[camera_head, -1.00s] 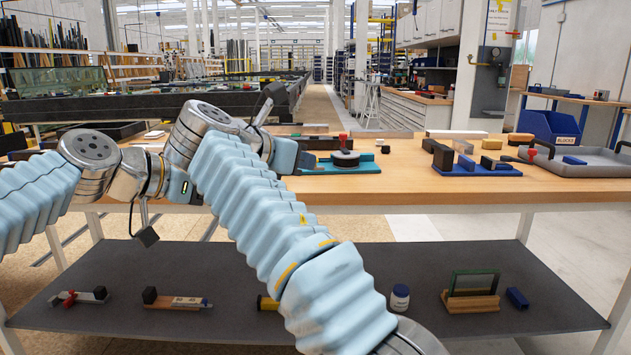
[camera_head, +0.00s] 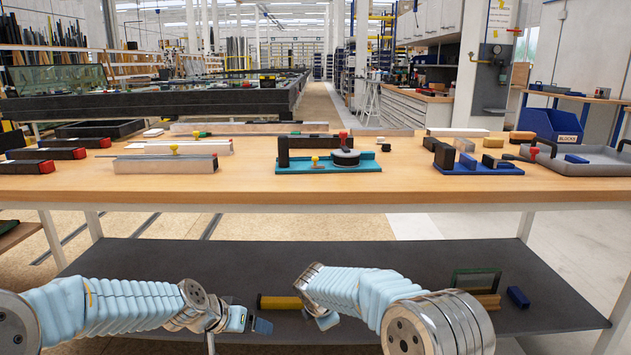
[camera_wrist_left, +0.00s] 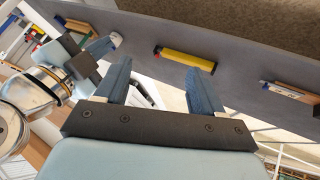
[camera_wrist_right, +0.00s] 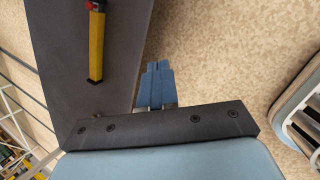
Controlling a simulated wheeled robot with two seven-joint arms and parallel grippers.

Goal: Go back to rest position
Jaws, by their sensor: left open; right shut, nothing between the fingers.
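In the head view both my arms hang low in front of the lower shelf (camera_head: 400,260), below the bench top. My left gripper (camera_head: 262,326) points inward to the right; in the left wrist view (camera_wrist_left: 158,66) its two blue fingers stand wide apart with nothing between them. My right gripper (camera_head: 327,320) is low beside it, mostly hidden behind its own arm. In the right wrist view (camera_wrist_right: 156,68) its blue fingers are pressed together and empty, beside the shelf's edge and over the floor.
A yellow tool (camera_head: 279,302) lies on the lower shelf behind the grippers; it also shows in both wrist views (camera_wrist_left: 188,59) (camera_wrist_right: 97,45). A glass pane in a wooden stand and a blue block (camera_head: 518,297) are further right. The wooden bench top (camera_head: 230,190) holds several fixtures.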

